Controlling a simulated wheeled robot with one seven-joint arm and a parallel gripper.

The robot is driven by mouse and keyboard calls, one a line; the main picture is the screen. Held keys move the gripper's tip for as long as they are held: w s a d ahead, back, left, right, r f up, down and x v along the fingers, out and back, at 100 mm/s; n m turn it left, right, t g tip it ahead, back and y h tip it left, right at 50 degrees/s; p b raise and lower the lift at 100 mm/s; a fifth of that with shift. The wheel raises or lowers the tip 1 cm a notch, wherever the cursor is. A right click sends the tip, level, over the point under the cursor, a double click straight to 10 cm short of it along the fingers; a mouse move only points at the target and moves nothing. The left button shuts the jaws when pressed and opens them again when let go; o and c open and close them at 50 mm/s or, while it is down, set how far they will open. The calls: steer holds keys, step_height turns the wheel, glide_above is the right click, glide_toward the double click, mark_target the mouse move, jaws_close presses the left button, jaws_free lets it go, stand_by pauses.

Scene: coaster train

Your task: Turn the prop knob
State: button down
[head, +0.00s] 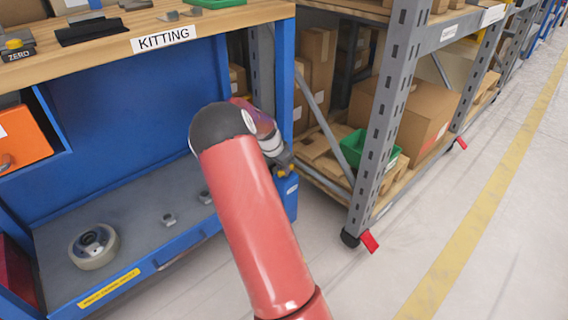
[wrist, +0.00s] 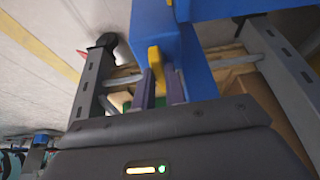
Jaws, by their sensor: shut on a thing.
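The prop knob (wrist: 156,62) is a yellow piece on the blue post (wrist: 165,35) of the workbench in the wrist view. My gripper (wrist: 163,80) has its two fingers on either side of the yellow knob and is shut on it. In the head view my gripper (head: 284,168) is at the right front leg of the blue KITTING bench, partly hidden behind my red arm. The knob's exact angle cannot be told there.
A grey shelf rack (head: 388,110) with cardboard boxes and a green bin (head: 362,150) stands close to the right of the bench. A tape roll (head: 94,246) lies on the bench's lower shelf. The floor at right is clear.

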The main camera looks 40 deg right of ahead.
steer(key=shift+w+m+g+p, duration=0.2)
steer(key=shift+m+g+p, duration=0.4)
steer(key=shift+m, duration=1)
steer(key=c, duration=1.4)
jaws_free()
steer(key=shift+c, duration=0.2)
steer(key=v, duration=0.7)
steer(key=shift+r+p, duration=0.35)
steer(key=shift+w+a, duration=0.1)
steer(key=shift+a, duration=0.05)
